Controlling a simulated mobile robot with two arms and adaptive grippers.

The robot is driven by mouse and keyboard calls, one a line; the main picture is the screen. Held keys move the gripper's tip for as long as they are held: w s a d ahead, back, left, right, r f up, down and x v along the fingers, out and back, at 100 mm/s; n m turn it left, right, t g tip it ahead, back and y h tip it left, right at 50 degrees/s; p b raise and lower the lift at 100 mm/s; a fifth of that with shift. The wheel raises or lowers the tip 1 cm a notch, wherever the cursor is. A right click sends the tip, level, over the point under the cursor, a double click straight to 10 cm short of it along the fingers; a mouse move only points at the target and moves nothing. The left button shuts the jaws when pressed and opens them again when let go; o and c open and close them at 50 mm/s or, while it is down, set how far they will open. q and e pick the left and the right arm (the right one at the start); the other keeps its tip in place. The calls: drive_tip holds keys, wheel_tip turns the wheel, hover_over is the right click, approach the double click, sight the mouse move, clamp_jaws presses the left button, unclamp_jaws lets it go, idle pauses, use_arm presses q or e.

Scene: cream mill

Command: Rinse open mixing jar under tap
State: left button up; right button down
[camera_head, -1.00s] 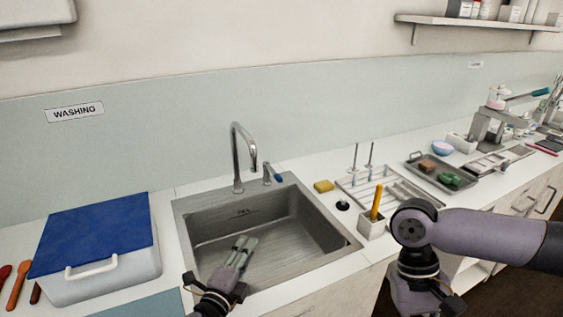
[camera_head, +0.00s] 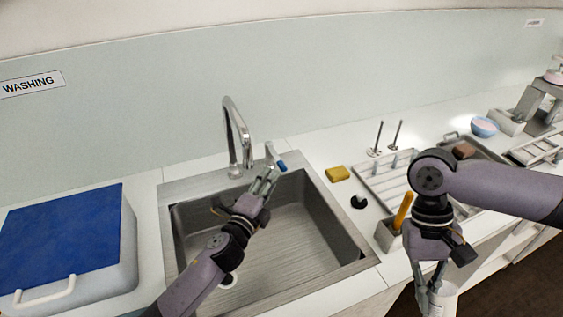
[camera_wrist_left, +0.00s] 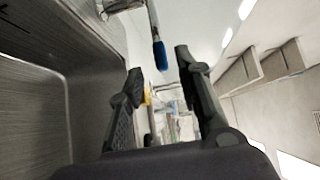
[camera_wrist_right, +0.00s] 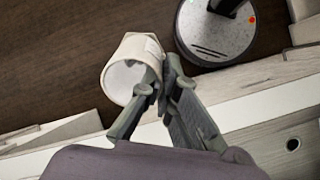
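The white mixing jar (camera_wrist_right: 127,72) has no lid. In the right wrist view its mouth faces the camera, and my right gripper (camera_wrist_right: 166,82) is shut on its wall. The head view shows the jar (camera_head: 443,302) low at the bottom edge, beyond the counter front, partly cut off. The curved steel tap (camera_head: 234,135) stands behind the sink (camera_head: 300,228). Its side lever has a blue tip (camera_head: 282,166). My left gripper (camera_head: 266,180) is over the sink's back edge near this lever. In the left wrist view it is open, with the blue tip (camera_wrist_left: 160,56) ahead between its fingers.
A white box with a blue lid (camera_head: 62,235) stands left of the sink. A yellow sponge (camera_head: 338,174), a black stopper (camera_head: 359,202), a rack (camera_head: 385,180) and a holder with an orange handle (camera_head: 402,210) crowd the right. The sink basin looks empty.

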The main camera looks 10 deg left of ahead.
sight(281, 162)
use_arm(q)
drive_tip(key=w, duration=0.2)
drive_tip(key=w+d, duration=0.1)
drive_tip(key=w, duration=0.5)
drive_tip(key=shift+d, duration=0.3)
drive_tip(key=shift+c, duration=0.2)
clamp_jaws()
